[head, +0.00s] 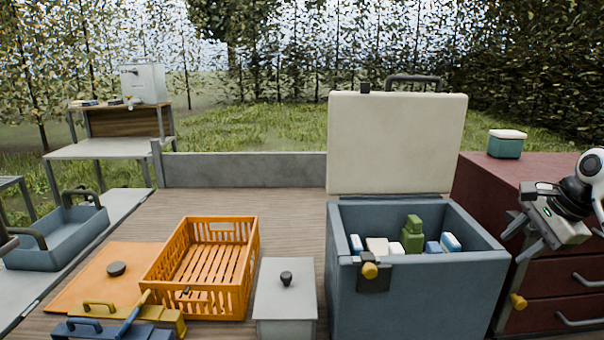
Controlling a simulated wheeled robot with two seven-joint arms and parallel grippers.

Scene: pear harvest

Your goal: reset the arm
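My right gripper (516,246) is at the right edge of the head view, in front of the dark red drawer cabinet (540,168). Its two fingers point down and left and stand apart, with nothing seen between them. It is to the right of the open blue cooler box (420,300) and appears clear of it. My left gripper does not show.
The cooler's cream lid (396,142) stands upright; bottles and packs lie inside. An empty orange crate (249,275), a grey lidded box (285,295) and blue and yellow toolboxes (120,331) stand left of it. A blue tote (60,245) is farther left. Deck boards behind are clear.

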